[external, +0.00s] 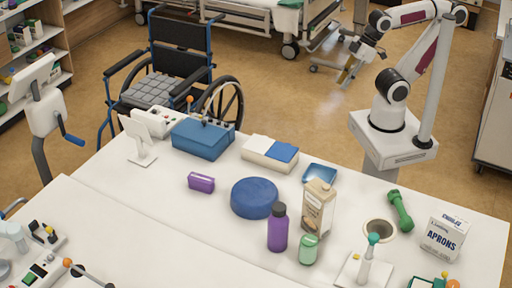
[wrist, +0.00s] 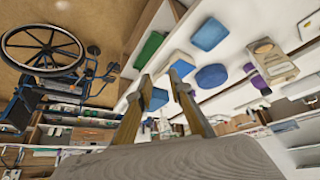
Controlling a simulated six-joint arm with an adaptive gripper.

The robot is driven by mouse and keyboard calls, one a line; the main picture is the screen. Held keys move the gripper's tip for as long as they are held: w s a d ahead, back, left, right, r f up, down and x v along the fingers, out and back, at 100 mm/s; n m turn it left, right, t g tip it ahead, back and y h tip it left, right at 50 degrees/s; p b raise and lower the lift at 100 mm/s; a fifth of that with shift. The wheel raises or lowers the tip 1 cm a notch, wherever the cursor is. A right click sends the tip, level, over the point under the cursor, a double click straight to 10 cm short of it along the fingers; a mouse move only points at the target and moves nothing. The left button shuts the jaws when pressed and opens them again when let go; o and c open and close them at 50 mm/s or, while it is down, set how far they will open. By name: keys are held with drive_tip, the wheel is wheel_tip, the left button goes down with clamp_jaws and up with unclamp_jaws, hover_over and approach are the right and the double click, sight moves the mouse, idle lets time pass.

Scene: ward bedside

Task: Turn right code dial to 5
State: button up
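I cannot make out a code dial or its digits in either view. A blue box (external: 203,138) stands at the back left of the white table, with small dark details on top that are too small to read. My gripper (external: 347,76) hangs in the air beyond the table's far edge, well apart from both. In the wrist view my gripper (wrist: 161,78) shows two yellowish fingers spread apart with nothing between them.
On the table (external: 120,195) are a purple block (external: 201,182), a blue round cushion (external: 254,198), a purple bottle (external: 278,229), a carton (external: 318,207), a green dumbbell (external: 400,210) and an aprons box (external: 444,236). A wheelchair (external: 180,65) stands behind the table.

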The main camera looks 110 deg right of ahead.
drive_tip(key=f, duration=0.2)
drive_tip(key=g, duration=0.1)
approach(213, 120)
drive_tip(key=shift+r, duration=0.1)
idle(0.8)
idle(0.3)
drive_tip(key=shift+x, duration=3.95)
drive_tip(key=shift+s, duration=0.1)
